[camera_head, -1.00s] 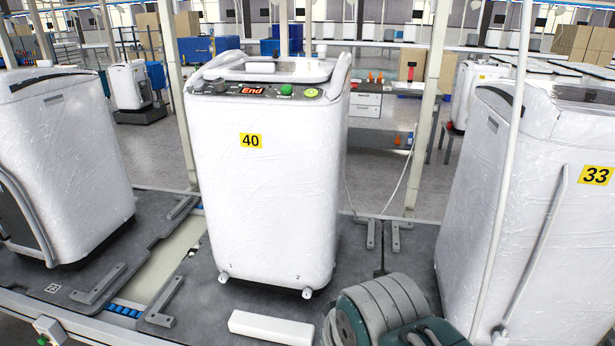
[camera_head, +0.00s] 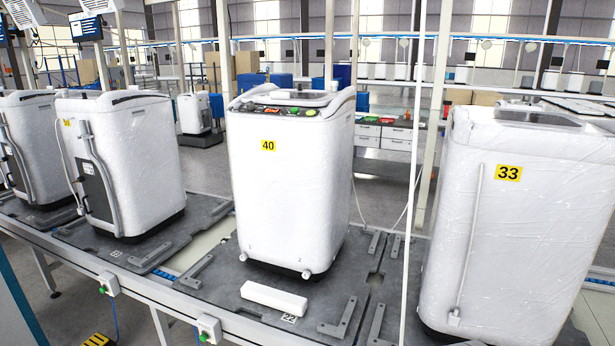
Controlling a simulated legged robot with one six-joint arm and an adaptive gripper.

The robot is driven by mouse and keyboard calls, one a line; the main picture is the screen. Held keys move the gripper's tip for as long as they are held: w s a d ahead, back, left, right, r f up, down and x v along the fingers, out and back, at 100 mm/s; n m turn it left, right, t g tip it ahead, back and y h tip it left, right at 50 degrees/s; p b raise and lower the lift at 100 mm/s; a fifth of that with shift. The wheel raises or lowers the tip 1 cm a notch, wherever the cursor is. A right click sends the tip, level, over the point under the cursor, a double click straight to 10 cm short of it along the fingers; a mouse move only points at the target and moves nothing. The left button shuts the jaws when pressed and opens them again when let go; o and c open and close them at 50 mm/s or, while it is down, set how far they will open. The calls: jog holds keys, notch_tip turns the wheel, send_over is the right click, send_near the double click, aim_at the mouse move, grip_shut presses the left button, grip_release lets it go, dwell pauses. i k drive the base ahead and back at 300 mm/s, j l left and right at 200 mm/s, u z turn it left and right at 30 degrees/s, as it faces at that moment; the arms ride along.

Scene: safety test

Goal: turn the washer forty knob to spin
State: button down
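Washer 40 (camera_head: 285,190) is a white, plastic-wrapped top-loader with a yellow 40 label (camera_head: 268,146), standing upright on a dark pallet plate in the middle. Its control panel (camera_head: 258,107) lies along the front top edge. The panel has a dark round knob (camera_head: 247,106) at the left, a small red display (camera_head: 272,110), a green control (camera_head: 295,111) and a yellow-green button (camera_head: 311,112) at the right. The knob's pointer and the display text are too small to read. My gripper is not in view.
Washer 33 (camera_head: 510,230) stands close at the right, with a thin white pole (camera_head: 413,200) before it. More wrapped washers (camera_head: 135,165) stand at the left. A white block (camera_head: 274,298) lies before washer 40. The conveyor edge (camera_head: 150,290) with switch boxes (camera_head: 208,330) runs along the front.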

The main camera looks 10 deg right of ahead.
aim_at(250, 106)
jog(key=i+j+z, duration=0.15)
jog(key=i+j, duration=0.45)
jog(key=i, duration=0.2)
jog(key=i+j+z, duration=0.15)
jog(key=i+j, duration=0.5)
jog(key=i, duration=0.1)
